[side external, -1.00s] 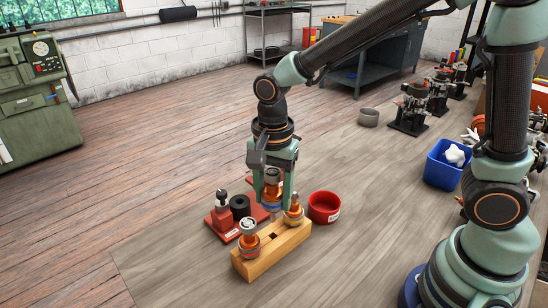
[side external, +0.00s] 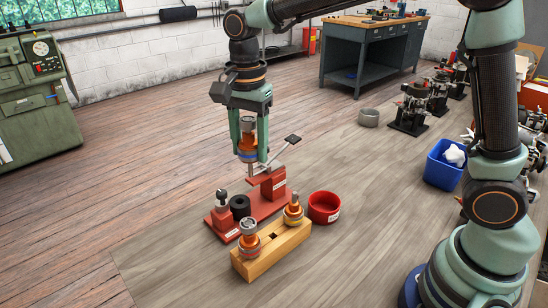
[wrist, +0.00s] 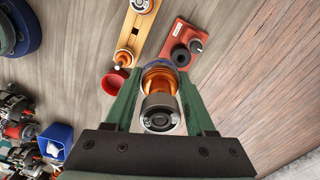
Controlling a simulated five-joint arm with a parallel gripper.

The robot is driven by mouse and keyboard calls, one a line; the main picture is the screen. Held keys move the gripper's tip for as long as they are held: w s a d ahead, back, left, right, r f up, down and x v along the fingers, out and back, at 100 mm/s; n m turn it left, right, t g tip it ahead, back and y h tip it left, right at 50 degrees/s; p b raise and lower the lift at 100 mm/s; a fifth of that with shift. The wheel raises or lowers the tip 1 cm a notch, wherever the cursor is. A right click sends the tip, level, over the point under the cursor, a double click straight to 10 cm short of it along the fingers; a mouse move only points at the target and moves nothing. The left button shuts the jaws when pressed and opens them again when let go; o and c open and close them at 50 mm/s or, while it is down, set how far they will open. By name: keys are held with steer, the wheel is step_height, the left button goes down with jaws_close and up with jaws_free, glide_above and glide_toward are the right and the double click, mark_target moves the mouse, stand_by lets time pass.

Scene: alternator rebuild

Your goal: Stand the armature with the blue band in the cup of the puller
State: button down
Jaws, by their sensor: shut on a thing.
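The armature with the blue band (side external: 246,138) is upright in my gripper (side external: 249,158), its blue band at the lower end. My gripper is shut on it and holds it in the air above the back of the red puller (side external: 264,207). In the wrist view the armature (wrist: 160,108) sits between the two green fingers, its blue band at the far end. The puller's black cup (side external: 240,205) stands on the red base, lower than the armature and a little left of it; it also shows in the wrist view (wrist: 181,56). The cup looks empty.
A wooden block (side external: 282,250) in front of the puller holds two other armatures (side external: 249,237) (side external: 293,211), with an open hole between them. A red bowl (side external: 324,208) stands to its right. The puller's lever (side external: 287,144) sticks up behind, close to my gripper. A blue bin (side external: 440,172) is farther right.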

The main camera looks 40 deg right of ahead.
steer(key=w+d+f+m, duration=0.1)
steer(key=w+f, duration=0.5)
steer(key=f, duration=0.4)
steer(key=shift+w+f, duration=0.25)
steer(key=shift+f, duration=2.75)
stand_by(3.2)
steer(key=shift+c, duration=0.9)
jaws_free()
steer(key=shift+f, duration=0.1)
steer(key=shift+r, duration=0.2)
